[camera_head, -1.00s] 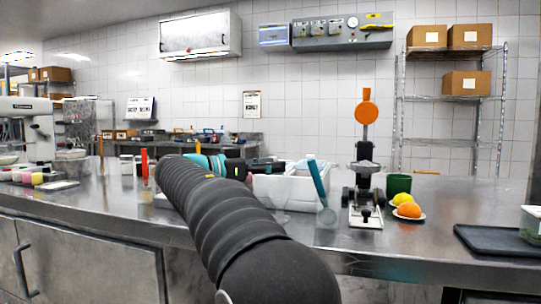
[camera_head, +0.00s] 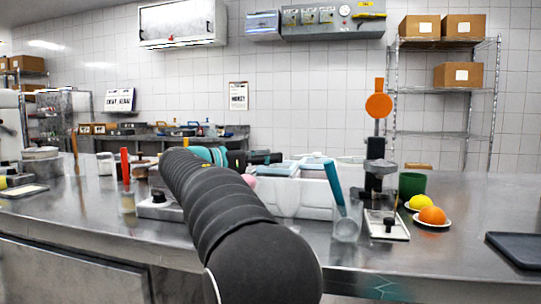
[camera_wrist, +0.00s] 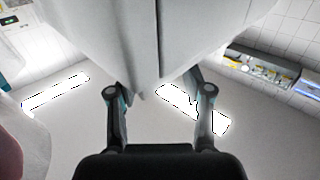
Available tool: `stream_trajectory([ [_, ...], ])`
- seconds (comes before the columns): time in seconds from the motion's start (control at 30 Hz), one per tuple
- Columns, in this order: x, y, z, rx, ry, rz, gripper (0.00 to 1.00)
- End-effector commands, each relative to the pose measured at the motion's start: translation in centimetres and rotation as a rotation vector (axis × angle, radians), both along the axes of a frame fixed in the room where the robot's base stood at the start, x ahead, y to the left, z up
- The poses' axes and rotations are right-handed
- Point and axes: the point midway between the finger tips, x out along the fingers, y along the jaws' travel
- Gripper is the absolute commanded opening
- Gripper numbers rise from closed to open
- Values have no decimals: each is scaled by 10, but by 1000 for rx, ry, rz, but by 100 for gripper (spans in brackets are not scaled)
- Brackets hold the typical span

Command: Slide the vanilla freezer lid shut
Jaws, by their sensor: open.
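A white open-topped box (camera_head: 315,198) with pale lid-like pieces stands on the steel counter, partly behind my arm. No vanilla label is readable, so I cannot tell whether it is the freezer or how its lid sits. My gripper (camera_head: 264,157) is left of and just behind the box's near edge, seen small and side-on. In the wrist view my gripper (camera_wrist: 158,82) has its two fingers apart with nothing held between them. Large pale panels with a vertical seam fill the top of that view; what they belong to is unclear.
A clear cup (camera_head: 346,229) with a teal-handled tool stands right of the box. A dark tray (camera_head: 518,248) lies at the right edge.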

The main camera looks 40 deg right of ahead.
Motion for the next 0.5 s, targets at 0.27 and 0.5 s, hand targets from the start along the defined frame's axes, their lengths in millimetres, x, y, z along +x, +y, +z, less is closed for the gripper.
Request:
stream_trajectory([
  [0.27, -1, -24, 0, 0, 1, 0, 50],
  [0.5, -1, -25, 0, 0, 1, 3, 50],
])
